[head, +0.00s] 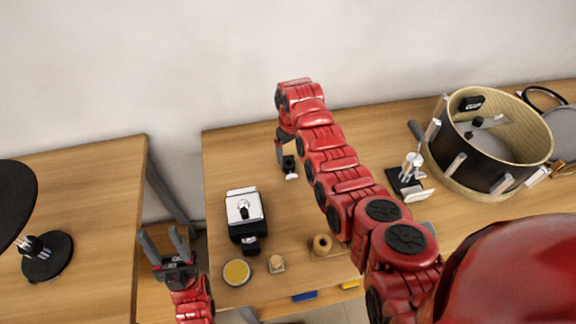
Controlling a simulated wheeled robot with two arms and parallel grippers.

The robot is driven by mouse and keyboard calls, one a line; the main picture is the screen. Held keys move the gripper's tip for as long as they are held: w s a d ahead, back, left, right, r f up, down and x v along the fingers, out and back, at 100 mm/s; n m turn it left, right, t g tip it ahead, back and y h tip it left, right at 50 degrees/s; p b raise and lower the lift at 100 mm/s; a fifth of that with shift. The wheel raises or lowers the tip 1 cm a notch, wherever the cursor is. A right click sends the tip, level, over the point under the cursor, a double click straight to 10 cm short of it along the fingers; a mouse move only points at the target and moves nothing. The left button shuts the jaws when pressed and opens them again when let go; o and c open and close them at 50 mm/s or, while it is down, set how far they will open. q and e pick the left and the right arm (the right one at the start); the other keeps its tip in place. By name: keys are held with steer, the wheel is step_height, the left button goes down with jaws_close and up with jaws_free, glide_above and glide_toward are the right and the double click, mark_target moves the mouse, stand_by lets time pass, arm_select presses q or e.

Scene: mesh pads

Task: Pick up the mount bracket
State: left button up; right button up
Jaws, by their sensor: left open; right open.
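A small black and silver piece (290,168), which looks like the mount bracket, is on the wooden table near its back edge. My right gripper (284,158) reaches down right beside it, open. I cannot tell whether a finger touches the piece, and the red wrist hides part of the gripper.
A black and silver clamp-like device (245,212), a yellow-topped round tin (236,272), a small wooden piece (277,264) and a wooden ring piece (322,245) are on the table (225,160). At right are a metal stand-like part (408,180) and an open drum shell (487,155).

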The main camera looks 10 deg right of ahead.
mark_target(289, 161)
steer(key=f+b, duration=0.2)
steer(key=f, duration=0.1)
steer(key=f+b, duration=0.1)
steer(key=f, duration=0.1)
steer(key=shift+w+a+f, duration=0.1)
steer(key=shift+w+a, duration=0.15)
steer(key=shift+a, duration=0.05)
steer(key=shift+c, duration=0.9)
jaws_close()
